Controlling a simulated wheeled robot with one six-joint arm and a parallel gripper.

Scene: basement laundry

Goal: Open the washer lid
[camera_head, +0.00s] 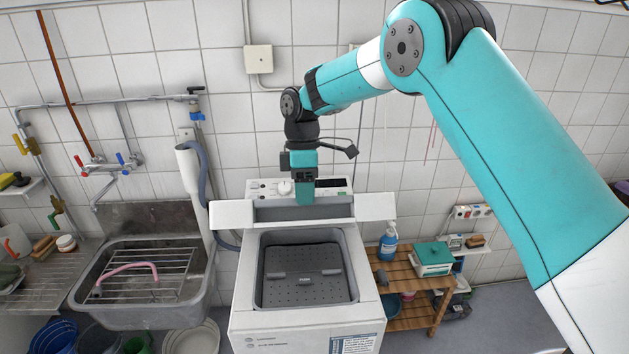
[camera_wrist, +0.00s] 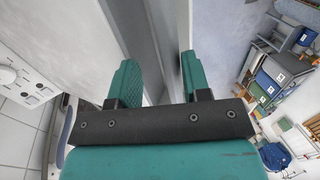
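The white top-loading washer (camera_head: 243,306) stands in the middle of the head view. Its top opening is uncovered and shows a dark grey perforated plate (camera_head: 310,290) inside. The white lid (camera_head: 232,214) is raised at the rear of the opening, seen nearly edge-on in front of the control panel (camera_head: 265,188). My gripper (camera_head: 304,200) points down at the middle of the lid's upper edge. In the wrist view its two teal fingers (camera_wrist: 158,80) are apart, with pale panel surfaces between and beside them. Whether either finger touches the lid is unclear.
A sink (camera_head: 150,312) with a rack and pink hose is left of the washer. A wooden shelf (camera_head: 405,272) with a blue bottle (camera_head: 388,242) and a teal-lidded box (camera_head: 433,258) is at right. The tiled wall (camera_head: 225,70) is close behind.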

